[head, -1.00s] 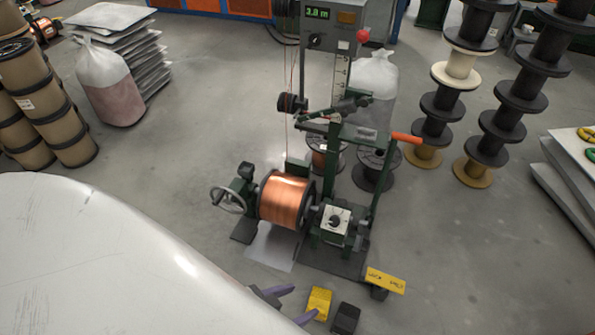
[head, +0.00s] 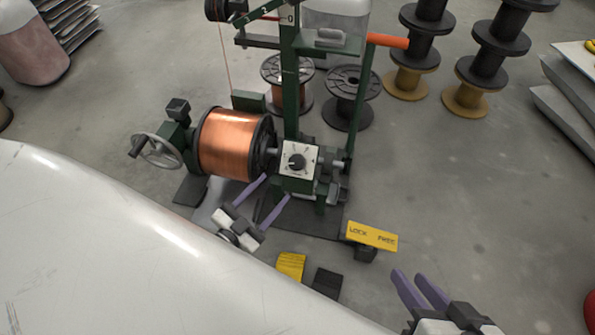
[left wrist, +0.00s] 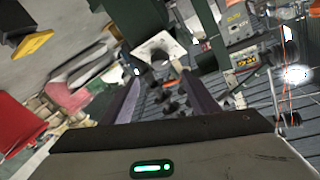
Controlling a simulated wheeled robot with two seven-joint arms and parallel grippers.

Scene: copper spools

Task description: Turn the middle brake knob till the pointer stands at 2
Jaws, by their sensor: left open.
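In the left wrist view the white plate (left wrist: 147,49) shows just beyond the open fingers (left wrist: 161,76). My right gripper (head: 406,272) is at the lower right, away from the dial, its fingers apart and empty.
A copper spool (head: 229,147) sits left of the dial, with a handwheel (head: 157,150) beyond it. A yellow LOCK/FREE plate (head: 371,236) stands low on the right. Yellow (head: 290,266) and black (head: 327,282) pedals lie in front. A large white surface fills the lower left.

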